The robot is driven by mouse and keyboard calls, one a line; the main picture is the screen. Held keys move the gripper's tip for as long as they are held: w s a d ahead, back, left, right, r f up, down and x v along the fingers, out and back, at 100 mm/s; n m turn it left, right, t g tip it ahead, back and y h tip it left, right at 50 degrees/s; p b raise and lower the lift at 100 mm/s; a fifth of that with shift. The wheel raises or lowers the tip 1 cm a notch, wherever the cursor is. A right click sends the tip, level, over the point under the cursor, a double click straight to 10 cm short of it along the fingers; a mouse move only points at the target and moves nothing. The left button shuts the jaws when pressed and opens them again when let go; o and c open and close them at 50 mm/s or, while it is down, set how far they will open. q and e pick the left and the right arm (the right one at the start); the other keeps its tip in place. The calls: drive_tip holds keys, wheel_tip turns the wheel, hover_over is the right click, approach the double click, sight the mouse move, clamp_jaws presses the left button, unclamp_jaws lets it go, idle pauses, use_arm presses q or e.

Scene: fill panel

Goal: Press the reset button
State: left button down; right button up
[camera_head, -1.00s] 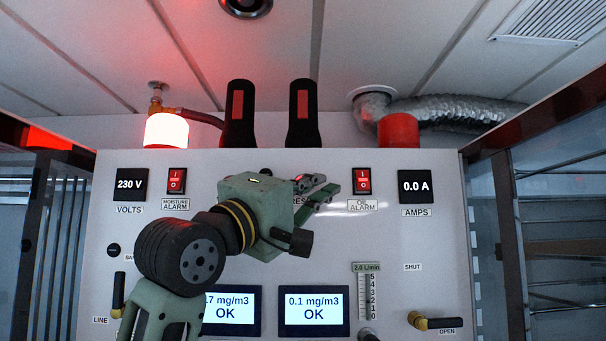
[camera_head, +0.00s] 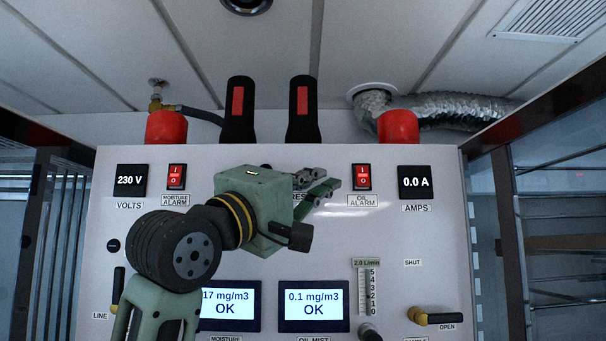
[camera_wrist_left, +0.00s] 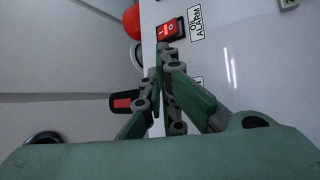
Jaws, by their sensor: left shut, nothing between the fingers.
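My left gripper (camera_head: 322,187) is shut and empty in front of the upper middle of the white panel (camera_head: 150,250). Its body and fingers cover the place of the reset button, which I cannot see. Part of a label reading "RES" (camera_head: 299,197) shows just below the fingers. In the left wrist view the gripper's fingertips (camera_wrist_left: 161,55) come together near the panel, just below the red oil alarm switch (camera_wrist_left: 170,30). Whether they touch the panel, I cannot tell. My right gripper is in neither view.
A red moisture alarm switch (camera_head: 176,177) and the oil alarm switch (camera_head: 361,177) flank the gripper. Two black-and-red handles (camera_head: 303,110) and two red lamps (camera_head: 398,126) stand along the panel's top edge. Two screens (camera_head: 313,305) reading OK and a yellow-based valve lever (camera_head: 432,317) sit lower.

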use_arm(q)
drive_tip(key=shift+s, duration=0.1)
drive_tip(key=s+b, duration=0.2)
drive_tip(key=s, duration=0.3)
idle(0.4)
drive_tip(key=shift+w, duration=0.1)
idle(0.6)
